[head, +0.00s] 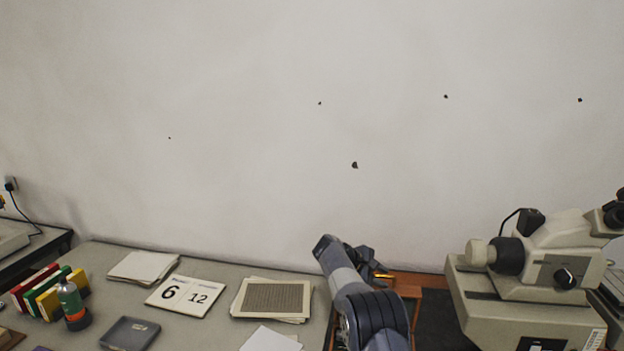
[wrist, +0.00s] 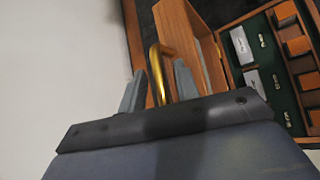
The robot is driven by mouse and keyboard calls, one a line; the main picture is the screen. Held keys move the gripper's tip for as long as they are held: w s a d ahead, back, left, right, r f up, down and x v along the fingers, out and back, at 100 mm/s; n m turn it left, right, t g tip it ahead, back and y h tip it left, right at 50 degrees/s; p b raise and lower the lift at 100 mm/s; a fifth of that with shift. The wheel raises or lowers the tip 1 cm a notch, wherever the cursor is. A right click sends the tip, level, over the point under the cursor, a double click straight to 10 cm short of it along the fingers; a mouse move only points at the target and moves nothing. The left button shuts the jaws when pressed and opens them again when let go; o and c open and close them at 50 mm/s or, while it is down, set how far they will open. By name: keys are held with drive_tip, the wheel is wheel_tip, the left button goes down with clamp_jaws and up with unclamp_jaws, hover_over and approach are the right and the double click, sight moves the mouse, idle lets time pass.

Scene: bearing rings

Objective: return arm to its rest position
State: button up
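My gripper (wrist: 160,68) shows in the wrist view with its two grey fingers apart, so it is open. A curved brass handle (wrist: 157,68) shows between the fingers; its lower end is hidden by my gripper's body, and I cannot tell whether a finger touches it. In the head view my arm (head: 362,300) reaches up from the bottom edge, right of the desk. Its end is beside an orange-brown wooden case (head: 408,285), and a bit of brass shows there too.
The wrist view shows the open wooden case (wrist: 228,75) with green lining and labelled compartments. A beige microscope-like instrument (head: 520,300) stands at right.

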drive_tip(key=shift+f, duration=0.1)
drive_tip(key=b+v, duration=0.3)
drive_tip(key=v, duration=0.8)
drive_tip(key=p+x, duration=0.3)
drive_tip(key=x, duration=0.7)
drive_tip(key=shift+w+d, duration=0.1)
drive_tip(key=shift+d, duration=0.3)
drive_tip(key=shift+f, duration=0.4)
drive_tip(key=shift+s+a+r+b, duration=0.1)
drive_tip(key=shift+s+b, duration=0.6)
drive_tip(key=shift+s, duration=0.2)
